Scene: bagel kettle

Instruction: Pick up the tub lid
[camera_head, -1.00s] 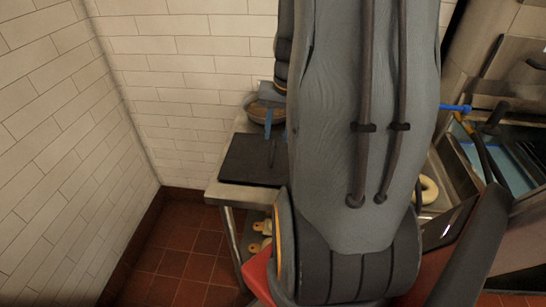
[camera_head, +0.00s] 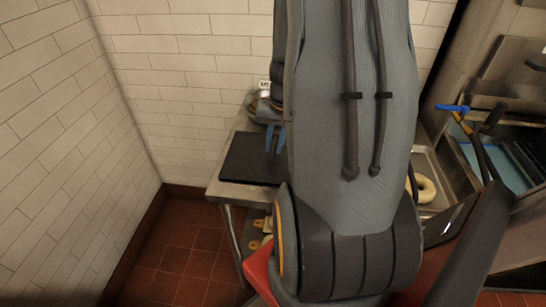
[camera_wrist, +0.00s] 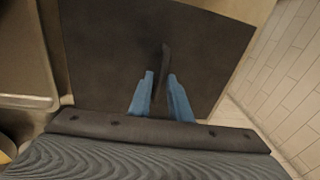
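The tub lid, as I take it, is a flat dark square (camera_head: 245,158) on the steel table in the head view. It fills much of the wrist view (camera_wrist: 105,55), with a thin dark handle (camera_wrist: 165,58) near its middle. My gripper (camera_wrist: 161,76) is open, its two blue fingers apart on either side of the handle's line in the wrist view. I cannot tell how far the fingertips are above the lid. In the head view my gripper (camera_head: 275,138) is over the lid's right part, and my arm hides the lid's right side.
The steel table (camera_head: 228,190) stands against a white tiled wall (camera_head: 180,80). A bowl-like object (camera_head: 252,108) is partly hidden behind my gripper. A bagel (camera_head: 425,188) lies in a metal tray at right. Light-coloured items sit on a shelf below the table.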

